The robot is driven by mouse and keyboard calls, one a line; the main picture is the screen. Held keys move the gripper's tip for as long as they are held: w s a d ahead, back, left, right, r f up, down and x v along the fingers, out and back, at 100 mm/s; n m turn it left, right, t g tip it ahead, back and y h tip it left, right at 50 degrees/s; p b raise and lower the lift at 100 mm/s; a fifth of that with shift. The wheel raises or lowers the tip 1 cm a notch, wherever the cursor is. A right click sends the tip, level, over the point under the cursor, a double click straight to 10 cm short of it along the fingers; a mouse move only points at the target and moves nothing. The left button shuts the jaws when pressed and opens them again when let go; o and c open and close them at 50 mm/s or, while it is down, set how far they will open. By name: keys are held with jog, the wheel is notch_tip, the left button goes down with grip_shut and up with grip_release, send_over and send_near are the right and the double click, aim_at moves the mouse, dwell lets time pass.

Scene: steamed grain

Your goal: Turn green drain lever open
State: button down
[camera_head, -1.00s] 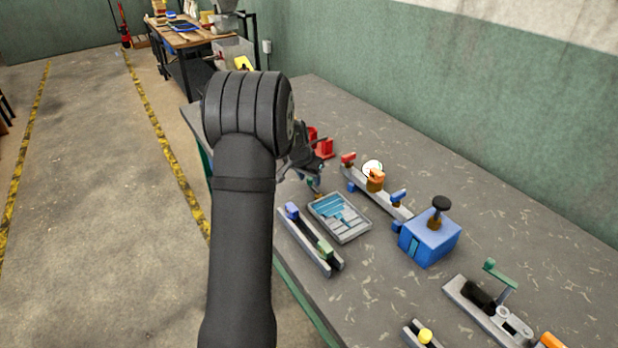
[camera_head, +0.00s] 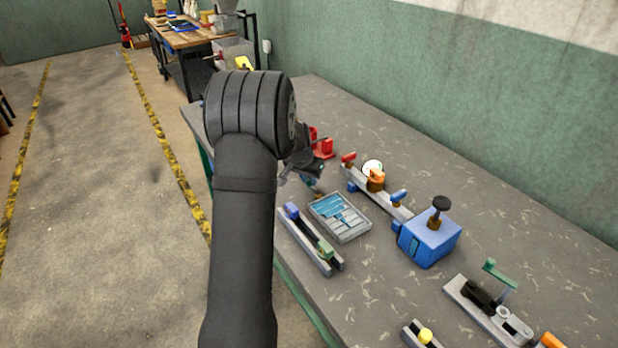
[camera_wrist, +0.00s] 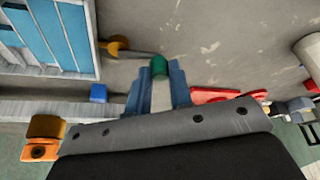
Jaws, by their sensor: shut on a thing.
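The green drain lever (camera_wrist: 159,65) shows in the wrist view as a rounded green tip on a pale bar. It sits between the two blue-grey fingers of my gripper (camera_wrist: 157,85), which is shut on it. In the head view my gripper (camera_head: 305,170) is at the far left part of the grey table, just behind the tray. There the lever is mostly hidden by my gripper and wrist, so I cannot tell its exact angle.
A grey tray with blue inserts (camera_head: 340,217) and a rail with blue and green blocks (camera_head: 308,240) lie close by. Red parts (camera_head: 323,148) stand behind my gripper. A rail with coloured handles (camera_head: 377,193) and a blue box (camera_head: 430,238) stand to the right.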

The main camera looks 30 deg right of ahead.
jog(key=n, duration=0.2)
jog(key=a+n+t+y, duration=0.1)
jog(key=shift+s+a+n, duration=0.2)
jog(key=shift+s+n, duration=0.1)
jog(key=shift+n, duration=0.1)
jog(key=n, duration=0.1)
jog(key=n+y, duration=0.1)
jog(key=shift+s+a+n+t, duration=0.3)
jog(key=shift+a+n+t, duration=0.1)
jog(key=n, duration=0.1)
jog(key=n+y, duration=0.1)
jog(key=shift+s+a+n, duration=0.3)
jog(key=shift+s, duration=0.1)
jog(key=shift+s+a+n+y, duration=0.15)
jog(key=shift+s+n+y, duration=0.25)
jog(key=shift+n, duration=0.5)
jog(key=shift+s+a+n+y, duration=0.1)
jog(key=shift+s+n+y, duration=0.25)
jog(key=shift+n, duration=0.55)
jog(key=c, duration=1.3)
grip_release()
jog(key=shift+r, duration=0.1)
jog(key=v, duration=1.7)
jog(key=shift+s+d, duration=0.1)
jog(key=shift+s, duration=0.1)
